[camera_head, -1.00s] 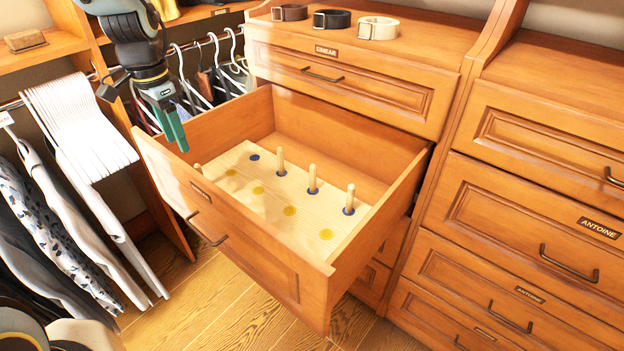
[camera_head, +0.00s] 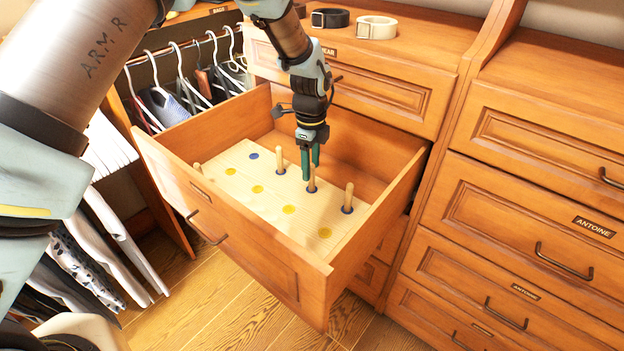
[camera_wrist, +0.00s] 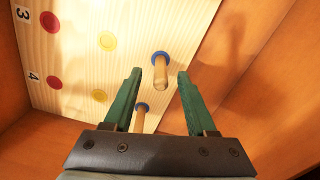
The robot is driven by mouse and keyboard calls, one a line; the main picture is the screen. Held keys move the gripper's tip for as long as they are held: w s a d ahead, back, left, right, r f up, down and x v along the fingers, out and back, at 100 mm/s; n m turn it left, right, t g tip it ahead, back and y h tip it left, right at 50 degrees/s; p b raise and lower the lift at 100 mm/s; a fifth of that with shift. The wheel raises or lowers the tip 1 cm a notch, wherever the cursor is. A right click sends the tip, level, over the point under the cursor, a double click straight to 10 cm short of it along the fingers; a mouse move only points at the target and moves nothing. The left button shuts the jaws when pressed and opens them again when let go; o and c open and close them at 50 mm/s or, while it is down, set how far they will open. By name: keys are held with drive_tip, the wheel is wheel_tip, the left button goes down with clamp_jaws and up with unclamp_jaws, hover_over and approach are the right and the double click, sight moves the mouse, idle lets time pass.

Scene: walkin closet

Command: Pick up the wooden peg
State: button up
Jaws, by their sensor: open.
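A pale wooden peg (camera_head: 312,180) stands upright in a blue-ringed hole of the light board (camera_head: 268,203) inside the open drawer. My gripper (camera_head: 311,158) points down at it, its green fingers open and overlapping the peg's upper part in the head view. In the wrist view this peg (camera_wrist: 161,78) shows in the gap between the open fingertips (camera_wrist: 159,75), apart from both. A second peg (camera_head: 280,160) stands to its left and a third (camera_head: 348,198) to its right. Another peg (camera_wrist: 139,119) shows beside the left finger in the wrist view.
The open drawer's front (camera_head: 235,240) and right wall (camera_head: 385,205) rise around the board. A further peg (camera_head: 197,169) is partly hidden behind the drawer front. The board also has yellow spots, and red ones show in the wrist view. Rolled belts (camera_head: 376,27) lie on the dresser top.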

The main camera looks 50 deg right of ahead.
sight(312, 179)
drive_tip(key=shift+d+f+p, duration=0.1)
drive_tip(key=shift+f+p, duration=1)
drive_tip(key=shift+f, duration=1.55)
drive_tip(key=shift+c, duration=0.4)
clamp_jaws()
